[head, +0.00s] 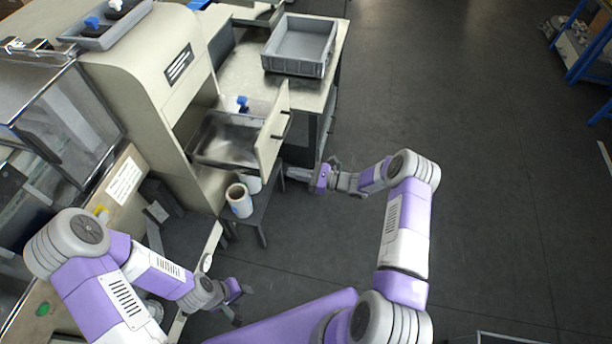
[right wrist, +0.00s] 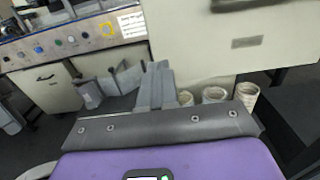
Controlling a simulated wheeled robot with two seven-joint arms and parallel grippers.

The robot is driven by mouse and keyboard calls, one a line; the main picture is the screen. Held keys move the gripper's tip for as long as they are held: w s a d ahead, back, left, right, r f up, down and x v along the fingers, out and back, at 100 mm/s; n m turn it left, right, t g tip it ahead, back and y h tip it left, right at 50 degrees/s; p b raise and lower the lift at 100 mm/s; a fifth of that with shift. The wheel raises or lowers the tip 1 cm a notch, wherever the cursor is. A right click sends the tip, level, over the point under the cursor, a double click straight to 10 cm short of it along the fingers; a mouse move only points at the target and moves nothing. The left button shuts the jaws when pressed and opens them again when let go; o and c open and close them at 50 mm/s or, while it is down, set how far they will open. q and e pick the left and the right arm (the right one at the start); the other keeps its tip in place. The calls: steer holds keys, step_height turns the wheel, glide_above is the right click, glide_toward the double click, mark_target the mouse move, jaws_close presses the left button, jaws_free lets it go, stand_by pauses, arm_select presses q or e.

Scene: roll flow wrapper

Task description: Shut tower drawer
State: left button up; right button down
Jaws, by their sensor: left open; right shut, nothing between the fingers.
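The tower drawer (head: 228,137) stands pulled out of the beige tower (head: 150,75). Its front panel (head: 272,135) faces right and carries a dark handle. A blue-capped item shows at the drawer's far side. My right gripper (head: 297,173) is shut and empty, low and in front of the drawer panel, apart from it in the head view. In the right wrist view its fingers (right wrist: 158,85) are together, with a beige panel behind them. My left gripper (head: 238,302) is open and empty at the lower left, away from the drawer.
White rolls (head: 239,200) stand on a small dark stand (head: 262,208) below the drawer; they also show in the right wrist view (right wrist: 214,95). A grey crate (head: 300,45) sits on the table behind.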

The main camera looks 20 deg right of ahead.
mark_target(265, 167)
steer(key=x, duration=0.7)
steer(key=shift+w+a+b, duration=0.2)
steer(key=shift+a+b, duration=0.15)
